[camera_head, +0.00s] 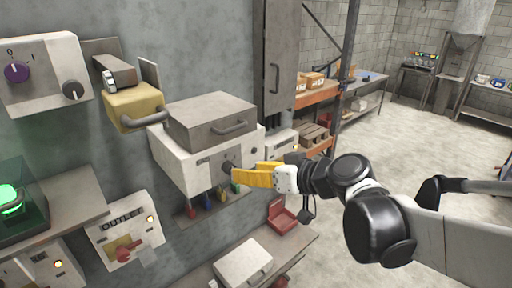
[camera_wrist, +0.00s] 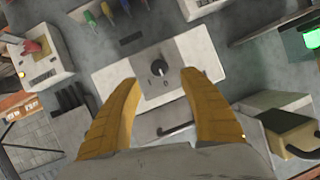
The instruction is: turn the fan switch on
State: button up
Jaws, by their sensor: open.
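A dark rotary knob (camera_head: 228,166) sits on the front face of a white box (camera_head: 178,165) with a grey lid on the wall. I cannot read a fan label on it. In the wrist view the knob (camera_wrist: 156,68) is on a grey plate with small "1" and "0" marks beside it. My gripper (camera_head: 236,175) has yellow fingers and is close in front of this knob. In the wrist view my gripper (camera_wrist: 160,77) is open and empty, with the knob between and just beyond the fingertips. I cannot tell whether they touch.
A panel with a purple knob (camera_head: 17,72) and a dark knob (camera_head: 73,91) is at upper left. A yellow handled box (camera_head: 134,108) stands beside the white box. An OUTLET panel (camera_head: 125,228) with a red lever is below left. Coloured handles (camera_head: 207,203) hang below the white box.

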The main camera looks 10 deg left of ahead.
aim_at(232, 169)
jog(key=x, duration=0.7)
jog(key=shift+w+p, duration=0.2)
jog(key=shift+p, duration=0.15)
jog(key=shift+s, duration=0.1)
grip_shut()
